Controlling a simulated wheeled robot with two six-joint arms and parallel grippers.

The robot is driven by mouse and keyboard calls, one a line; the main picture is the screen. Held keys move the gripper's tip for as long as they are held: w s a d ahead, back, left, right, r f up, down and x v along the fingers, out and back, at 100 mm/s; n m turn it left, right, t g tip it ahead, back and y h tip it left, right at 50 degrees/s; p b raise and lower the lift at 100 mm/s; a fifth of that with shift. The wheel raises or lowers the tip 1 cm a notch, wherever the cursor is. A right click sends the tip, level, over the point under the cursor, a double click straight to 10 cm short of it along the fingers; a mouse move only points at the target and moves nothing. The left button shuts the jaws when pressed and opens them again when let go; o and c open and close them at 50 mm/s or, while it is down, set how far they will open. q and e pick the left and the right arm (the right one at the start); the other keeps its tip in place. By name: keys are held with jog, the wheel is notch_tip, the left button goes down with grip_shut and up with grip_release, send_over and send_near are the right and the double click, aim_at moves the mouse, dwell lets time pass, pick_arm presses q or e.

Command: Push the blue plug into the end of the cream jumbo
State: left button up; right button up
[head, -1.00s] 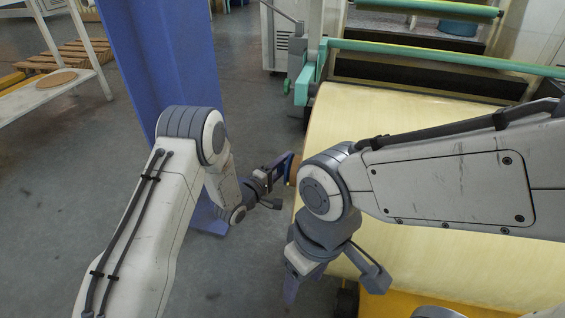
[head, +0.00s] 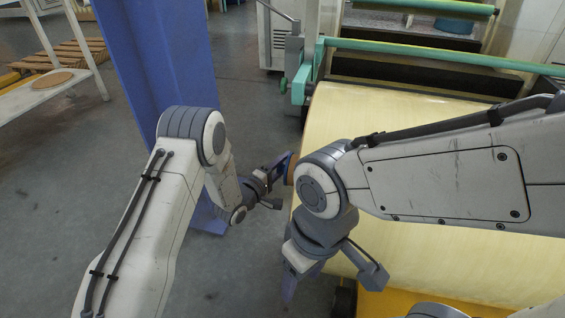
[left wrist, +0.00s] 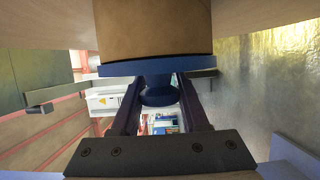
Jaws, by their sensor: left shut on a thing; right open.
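The cream jumbo (head: 420,125) is a large roll lying across the right half of the head view. Its brown core (head: 291,168) sticks out at its left end, and it fills the top middle of the left wrist view (left wrist: 155,28). My left gripper (head: 268,178) is shut on the knob of the blue plug (left wrist: 157,68). The plug's flange lies across the core's end in the left wrist view; I cannot tell how deep it sits. My right gripper (head: 303,275) is open and empty, hanging before the jumbo's near left corner, its fingers partly hidden.
A blue upright post (head: 165,60) stands behind my left arm. A teal-ended machine frame (head: 440,55) is behind the jumbo. A white shelf (head: 55,80) stands far left. Grey floor is clear between the post and the jumbo. My right arm hides part of the jumbo.

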pick_arm(q)
jog(key=o, duration=1.1)
jog(key=shift+o, duration=0.2)
jog(key=w+a, duration=0.2)
jog(key=a, duration=0.6)
jog(key=shift+w+a+p, duration=0.3)
jog(key=shift+w, duration=0.1)
